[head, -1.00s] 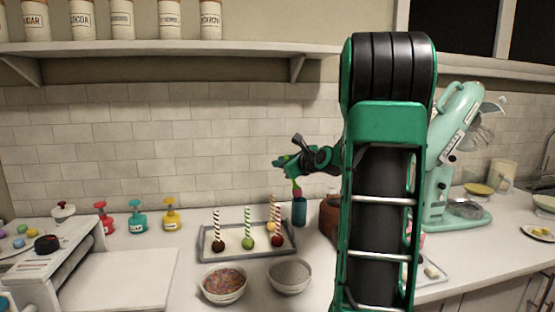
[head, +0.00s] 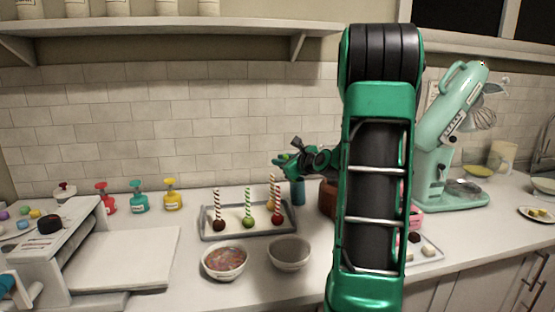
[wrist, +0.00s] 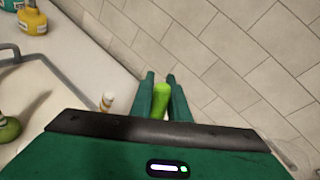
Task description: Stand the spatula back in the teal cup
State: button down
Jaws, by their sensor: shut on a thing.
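My gripper (head: 284,160) is just above the teal cup (head: 298,192), which stands upright on the counter behind the right end of the cake-pop tray. In the wrist view its two green fingers (wrist: 160,80) are shut on the spatula's bright green handle (wrist: 162,98). The spatula's lower part does not show in the head view; it appears to be down inside the cup, below the gripper. The cup itself is not visible in the wrist view, where the gripper body covers the lower part.
A grey-rimmed tray (head: 208,236) holds striped-stick cake pops left of the cup. Two bowls (head: 224,274) stand in front. A brown container (head: 327,197) is close right of the cup, partly behind my arm. A tiled wall is behind; a mint mixer (head: 450,130) stands right.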

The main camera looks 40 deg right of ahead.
jog(key=shift+f, duration=0.15)
jog(key=c, duration=1.6)
grip_release()
jog(key=shift+s, duration=0.1)
jog(key=v, duration=1)
jog(key=shift+s+a, duration=0.15)
